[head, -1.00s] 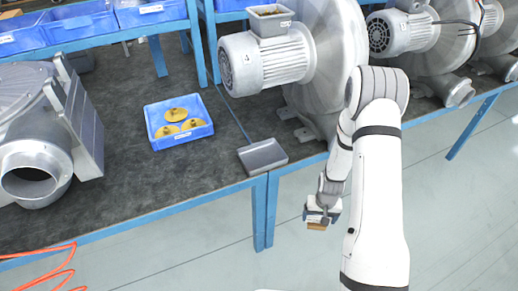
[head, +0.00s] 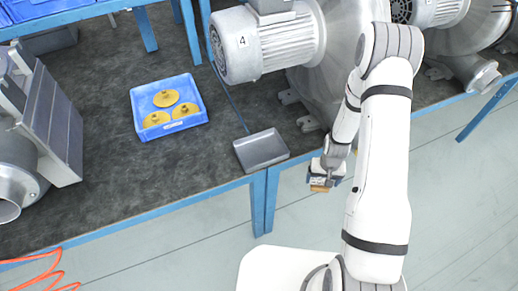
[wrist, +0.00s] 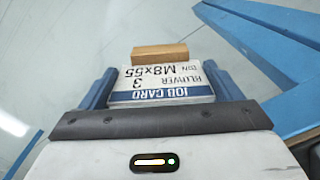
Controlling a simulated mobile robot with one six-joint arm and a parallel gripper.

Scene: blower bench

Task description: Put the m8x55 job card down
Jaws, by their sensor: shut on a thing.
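The m8x55 job card (wrist: 161,83) is a white and blue block with "JOB CARD", "BLOWER 3" and "M8x55" printed on it, upside down in the wrist view. A tan wooden-looking part (wrist: 160,52) shows at its far end. My gripper (head: 323,182) is shut on the card; its blue fingers (wrist: 155,88) stand on both sides of it in the wrist view. In the head view the gripper hangs in front of the bench's front edge, over the floor, right of the grey tray. The card is small and partly hidden there.
An empty-looking grey tray (head: 261,151) lies at the bench's front edge. A blue bin (head: 148,127) with three yellow parts stands left of it. A blower with motor marked 4 (head: 265,44) stands behind. Bare dark bench top (head: 110,190) lies front left. An orange hose (head: 45,272) is at lower left.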

